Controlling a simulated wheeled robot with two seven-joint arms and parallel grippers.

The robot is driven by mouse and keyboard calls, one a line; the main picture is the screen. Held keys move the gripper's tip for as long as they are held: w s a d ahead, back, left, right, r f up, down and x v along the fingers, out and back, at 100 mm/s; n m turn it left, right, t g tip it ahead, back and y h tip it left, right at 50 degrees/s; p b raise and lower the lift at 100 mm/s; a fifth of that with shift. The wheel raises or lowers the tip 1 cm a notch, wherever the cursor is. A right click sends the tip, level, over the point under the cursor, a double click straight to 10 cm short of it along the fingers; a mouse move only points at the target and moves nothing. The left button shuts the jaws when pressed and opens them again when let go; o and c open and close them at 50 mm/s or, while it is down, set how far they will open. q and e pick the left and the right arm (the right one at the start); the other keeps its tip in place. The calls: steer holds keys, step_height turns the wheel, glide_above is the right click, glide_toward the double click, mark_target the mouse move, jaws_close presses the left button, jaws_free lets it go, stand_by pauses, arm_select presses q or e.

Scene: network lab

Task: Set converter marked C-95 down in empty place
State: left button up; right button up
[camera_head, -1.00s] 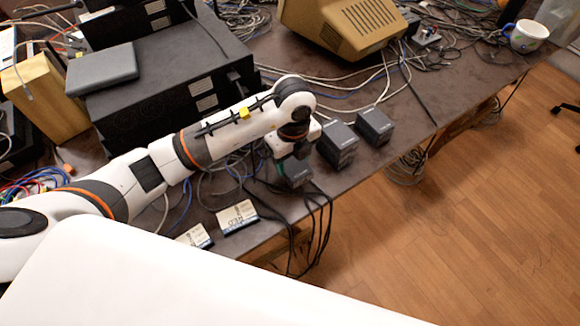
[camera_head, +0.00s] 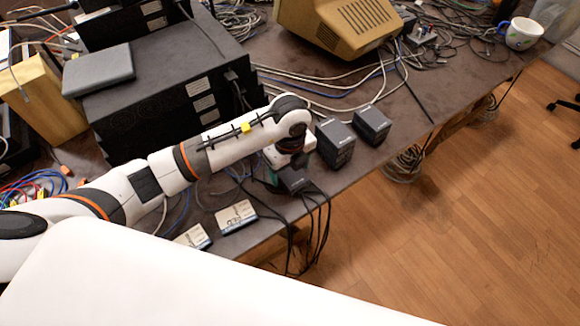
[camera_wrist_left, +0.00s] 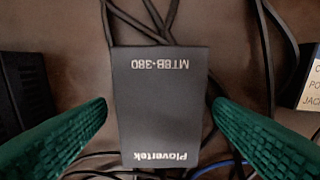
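A dark grey converter (camera_head: 294,179) stands at the table's front edge, with black cables running from it over the edge. In the left wrist view this converter (camera_wrist_left: 160,105) reads "Plavertek MTBB-380" upside down; I cannot see a C-95 mark on it. My left gripper (camera_head: 288,166) is over it. In the wrist view its green fingers (camera_wrist_left: 160,104) are on either side of the converter, with a narrow gap on each side, so it looks open. Two similar converters, one nearer (camera_head: 335,146) and one farther (camera_head: 372,126), stand to the right. My right gripper is not in view.
Two printed cards, one (camera_head: 236,216) and another (camera_head: 194,238), lie at the front edge, left of the converter. A black equipment case (camera_head: 150,110) and loose cables lie behind my arm. A beige monitor (camera_head: 340,25) and a mug (camera_head: 523,33) are farther back.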

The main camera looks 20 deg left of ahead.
mark_target(290, 172)
arm_select(q)
steer(key=shift+r, duration=0.5)
step_height(290, 172, up, 11)
steer(key=shift+r, duration=0.2)
stand_by(0.6)
